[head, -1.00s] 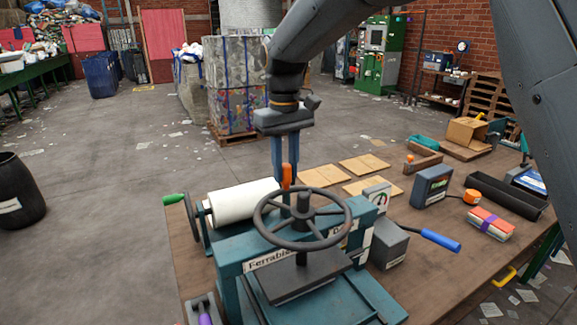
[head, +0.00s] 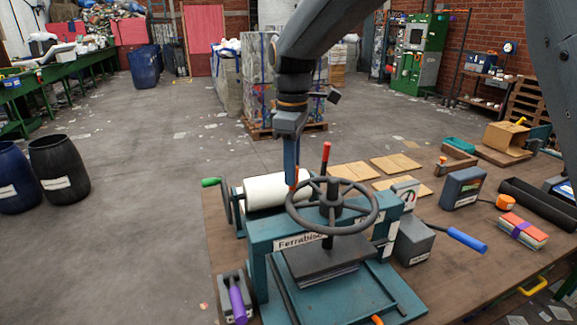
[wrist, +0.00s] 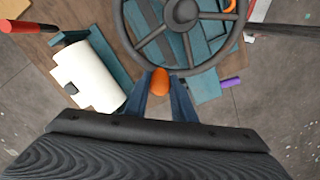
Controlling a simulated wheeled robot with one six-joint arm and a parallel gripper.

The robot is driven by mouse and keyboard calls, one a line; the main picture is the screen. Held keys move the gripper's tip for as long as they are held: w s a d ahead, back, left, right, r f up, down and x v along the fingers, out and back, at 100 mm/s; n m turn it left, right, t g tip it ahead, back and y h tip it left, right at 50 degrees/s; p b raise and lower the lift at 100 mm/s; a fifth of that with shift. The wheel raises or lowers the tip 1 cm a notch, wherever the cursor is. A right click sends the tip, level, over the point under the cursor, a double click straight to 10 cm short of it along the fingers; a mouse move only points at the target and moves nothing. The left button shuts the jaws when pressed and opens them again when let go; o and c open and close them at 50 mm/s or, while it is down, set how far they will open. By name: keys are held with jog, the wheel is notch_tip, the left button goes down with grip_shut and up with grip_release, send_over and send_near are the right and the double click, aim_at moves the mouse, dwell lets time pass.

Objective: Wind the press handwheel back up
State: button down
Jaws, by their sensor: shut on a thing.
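The press (head: 290,233) is a teal frame on the table with a dark grey handwheel (head: 347,220) on top. It lies flat, and a dark platen (head: 325,262) is below it. An orange knob (head: 294,181) stands on the wheel's far-left rim. My gripper (head: 291,172) points down from above, its blue fingers shut on this knob. In the wrist view, my gripper (wrist: 170,92) has the orange knob (wrist: 160,82) between its fingers at the edge of the handwheel (wrist: 133,40).
A white roller (head: 268,191) with a green crank handle (head: 210,182) stands behind the press. A red-tipped upright rod (head: 326,153) rises behind the wheel. A purple-handled tool (head: 237,298) is at front left, a blue-handled one (head: 468,239) at right. Cardboard sheets (head: 395,163) lie beyond.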

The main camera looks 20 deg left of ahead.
jog(key=shift+s+a+r+n, duration=0.15)
jog(key=shift+s+n, duration=0.6)
jog(key=shift+n, duration=0.05)
jog(key=c, duration=1.5)
grip_release()
jog(key=shift+s, duration=0.15)
jog(key=shift+r, duration=0.35)
notch_tip(320, 180, up, 7)
jog(key=shift+b, duration=1.1)
